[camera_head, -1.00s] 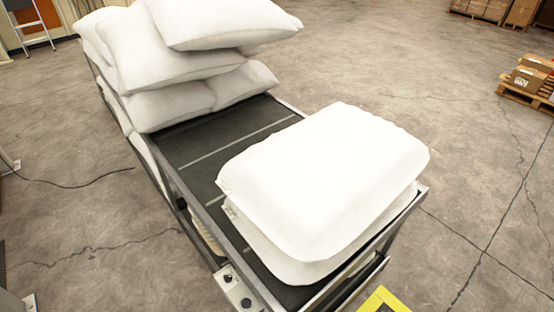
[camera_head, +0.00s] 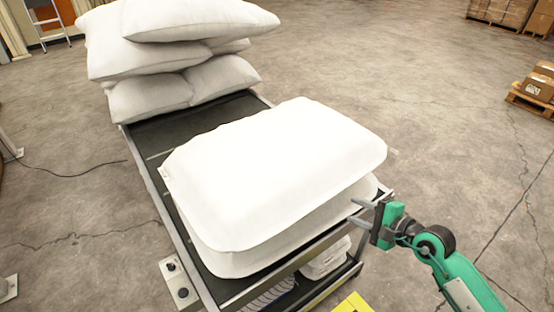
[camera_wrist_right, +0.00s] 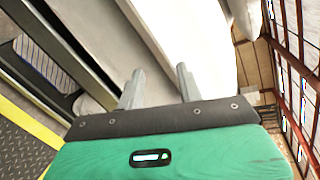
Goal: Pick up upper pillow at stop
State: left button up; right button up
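Two white pillows lie stacked at the near end of a dark conveyor. The upper pillow (camera_head: 275,165) lies on the lower pillow (camera_head: 235,263), whose edge shows beneath it. My right gripper (camera_head: 357,211) is at the right side of the stack, near the conveyor's end corner, with its two fingers apart and pointing at the pillows. In the right wrist view my right gripper (camera_wrist_right: 158,85) shows two separated fingers with nothing clearly held between them. White pillow surface (camera_wrist_right: 190,35) fills the area ahead of the fingers. My left gripper is not in view.
More white pillows (camera_head: 185,65) are piled at the conveyor's far end. The conveyor (camera_head: 190,123) has a metal frame and a control box (camera_head: 178,282) at its near left corner. Boxes on a pallet (camera_head: 537,85) stand far right. The floor right of the conveyor is open.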

aim_at(332, 200)
jog(key=w+a+n, duration=0.1)
jog(key=w+a+f+n+b, duration=0.1)
jog(key=w+a+n+b, duration=0.1)
jog(key=a+n, duration=0.1)
jog(key=shift+w+f+h, duration=0.25)
jog(key=shift+w+h, duration=0.1)
jog(key=shift+h, duration=0.05)
jog(key=b+x, duration=0.1)
jog(key=x, duration=0.1)
jog(key=shift+w+a+f+b, duration=0.1)
jog(key=shift+w+a+b, duration=0.05)
jog(key=shift+w+b, duration=0.2)
jog(key=shift+b+x, duration=0.4)
jog(key=shift+x, duration=0.45)
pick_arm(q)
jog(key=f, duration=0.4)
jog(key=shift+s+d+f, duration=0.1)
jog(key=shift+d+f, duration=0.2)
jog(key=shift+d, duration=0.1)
pick_arm(e)
grip_shut()
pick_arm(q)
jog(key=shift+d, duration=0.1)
